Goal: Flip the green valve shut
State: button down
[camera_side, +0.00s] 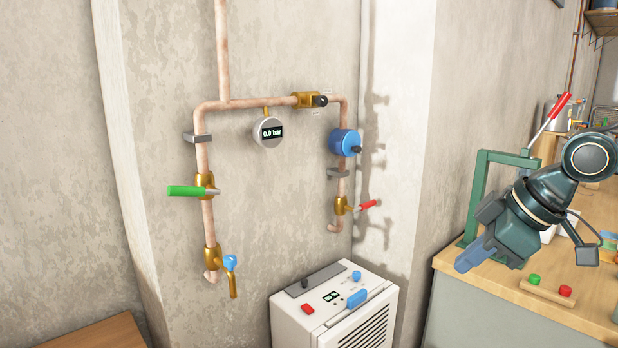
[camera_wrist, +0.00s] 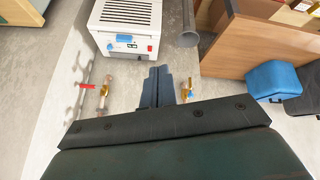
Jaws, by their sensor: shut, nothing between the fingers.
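The green valve lever (camera_side: 187,190) sits on a brass valve body on the left vertical copper pipe in the side view. The lever points left, across the upright pipe. My gripper (camera_side: 470,262) is far to the right of it, beside the workbench, with its blue fingers together and empty. The shut fingers (camera_wrist: 157,86) also show in the wrist view, pointing towards the floor area near the white unit. I cannot make out the green lever in the wrist view.
A red lever (camera_side: 367,205), a blue round part (camera_side: 345,142) and a gauge reading 0.0 bar (camera_side: 269,131) are on the pipes. A blue-handled tap (camera_side: 230,262) is below the green lever. A white unit (camera_side: 335,305) stands under the pipes. A workbench (camera_side: 510,285) is at right.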

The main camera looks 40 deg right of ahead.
jog(key=s+f+m, duration=0.2)
jog(key=s+d+m, duration=0.1)
jog(key=s+m, duration=0.1)
jog(key=shift+s+f+g, duration=0.1)
jog(key=shift+f+g, duration=0.3)
jog(key=w+a+r+t, duration=0.1)
jog(key=w+a+r, duration=0.4)
jog(key=w, duration=0.4)
jog(key=w+a+r+m+t+y, duration=0.1)
jog(key=w+a+r+t, duration=0.15)
jog(key=w+r, duration=0.5)
jog(key=w+a+r+t, duration=0.1)
jog(key=w+a+r, duration=0.4)
jog(key=w, duration=0.6)
jog(key=w+a+r+t, duration=0.1)
jog(key=w+a+r, duration=0.1)
jog(key=w+a, duration=0.5)
jog(key=shift+a+r+m+y, duration=0.2)
jog(key=shift+a+m+y, duration=0.15)
jog(key=shift+a, duration=0.9)
send_over(191, 189)
jog(key=s, duration=0.2)
notch_tip(191, 189, down, 6)
jog(key=shift+w+f, duration=0.1)
jog(key=shift+f, duration=1.5)
